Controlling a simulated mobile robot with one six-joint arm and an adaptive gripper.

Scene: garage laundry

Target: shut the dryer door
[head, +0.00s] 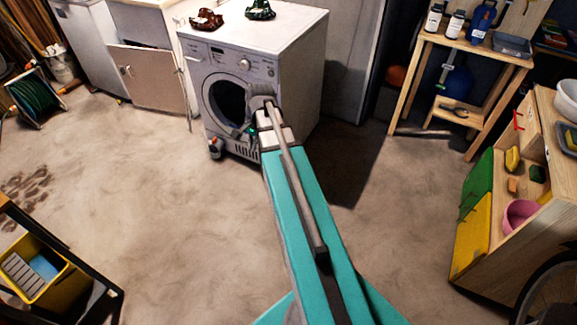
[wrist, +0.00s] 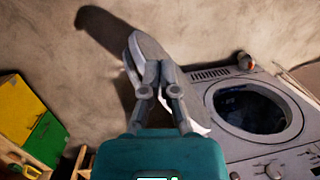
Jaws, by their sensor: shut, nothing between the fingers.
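The dryer (head: 294,62) is a white front-loading machine near the back wall in the head view. Its round dark opening shows to the left of my gripper (head: 264,104), and in the wrist view the dryer (wrist: 215,88) is at the right. The dryer door (wrist: 148,46) appears to stand open, swung out from the front; it shows as a pale curved shape behind my fingers. My gripper (wrist: 152,66) is shut and empty, with its fingertips over the door. I cannot tell whether they touch it. In the head view my arm and gripper hide much of the door.
A small bottle (head: 215,148) stands on the floor by the dryer's front left. A low cabinet (head: 151,77) with an open door is to the left. A wooden shelf (head: 474,52) stands at the right. The floor in front is clear.

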